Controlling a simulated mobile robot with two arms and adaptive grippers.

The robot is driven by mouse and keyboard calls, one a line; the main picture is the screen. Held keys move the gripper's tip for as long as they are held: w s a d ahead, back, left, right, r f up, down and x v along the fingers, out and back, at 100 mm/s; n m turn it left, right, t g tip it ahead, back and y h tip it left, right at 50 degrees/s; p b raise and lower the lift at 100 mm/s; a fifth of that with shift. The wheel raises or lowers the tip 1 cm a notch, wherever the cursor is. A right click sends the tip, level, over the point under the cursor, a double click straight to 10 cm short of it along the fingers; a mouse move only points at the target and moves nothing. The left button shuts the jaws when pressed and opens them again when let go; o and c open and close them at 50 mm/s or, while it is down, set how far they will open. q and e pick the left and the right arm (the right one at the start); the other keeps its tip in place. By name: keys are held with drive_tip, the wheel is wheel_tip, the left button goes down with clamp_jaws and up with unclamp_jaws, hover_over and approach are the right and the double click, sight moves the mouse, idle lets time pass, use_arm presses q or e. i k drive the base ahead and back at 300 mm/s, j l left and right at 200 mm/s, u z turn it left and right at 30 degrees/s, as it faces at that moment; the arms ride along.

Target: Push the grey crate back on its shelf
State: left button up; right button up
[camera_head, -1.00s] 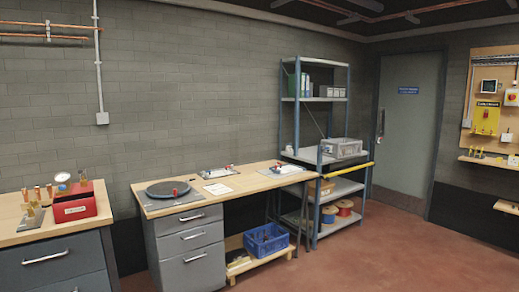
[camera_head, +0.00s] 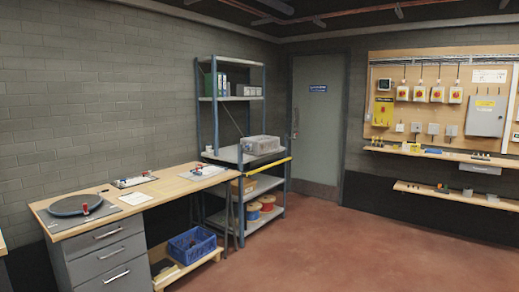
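The grey crate (camera_head: 261,145) sits on the middle shelf (camera_head: 229,154) of the blue and grey shelving unit, near the shelf's right front side. Its front seems close to the shelf's front edge, but I cannot tell if it overhangs. A yellow bar (camera_head: 268,166) runs along the front right side of the unit, just below the crate. Neither of my grippers is in view.
A workbench (camera_head: 165,190) with drawers stands left of the shelving. A blue crate (camera_head: 192,243) sits on a low board under it. Cable reels (camera_head: 267,203) lie on the bottom shelf. Red floor (camera_head: 330,245) is clear in front and right. A door (camera_head: 318,120) is behind.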

sight(274, 142)
drive_tip(key=i+j+u, duration=0.2)
drive_tip(key=i, duration=1.7)
drive_tip(key=i+l+z, duration=0.1)
drive_tip(key=i+z, duration=0.2)
drive_tip(key=i, duration=0.4)
drive_tip(key=i+z, duration=0.3)
drive_tip(key=i, duration=0.4)
drive_tip(key=i+j+z, duration=0.3)
drive_tip(key=i, duration=0.4)
drive_tip(key=i+u, duration=0.3)
drive_tip(key=i, duration=0.2)
drive_tip(key=i+u, duration=0.3)
drive_tip(key=i, duration=0.25)
drive_tip(key=i+l+u, duration=0.3)
drive_tip(key=i, duration=0.2)
